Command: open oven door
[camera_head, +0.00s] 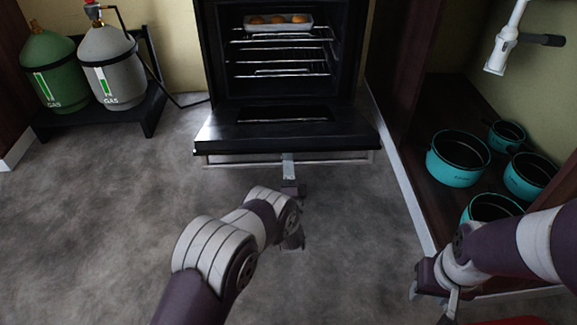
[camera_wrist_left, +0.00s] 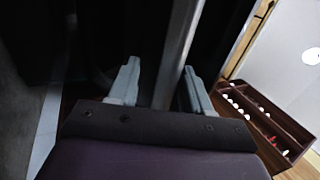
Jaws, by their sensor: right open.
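The oven (camera_head: 284,75) stands at the top middle of the head view. Its black door (camera_head: 345,133) is swung far down, close to level, with the dark inside showing. The metal handle bar (camera_head: 235,159) runs along the door's front edge. My left gripper (camera_head: 288,163) is at the middle of this bar. In the left wrist view the bar (camera_wrist_left: 185,35) passes between the two fingers of the left gripper (camera_wrist_left: 158,88). The fingers are apart, with a gap beside the bar. My right gripper (camera_head: 432,299) is open and empty at the lower right, away from the oven.
A tray of rolls (camera_head: 278,22) sits on a rack inside the oven. Gas bottles (camera_head: 110,68) stand on a black stand at left. An open cabinet with several teal pots (camera_head: 458,160) is at right. The grey floor (camera_head: 100,210) at left is clear.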

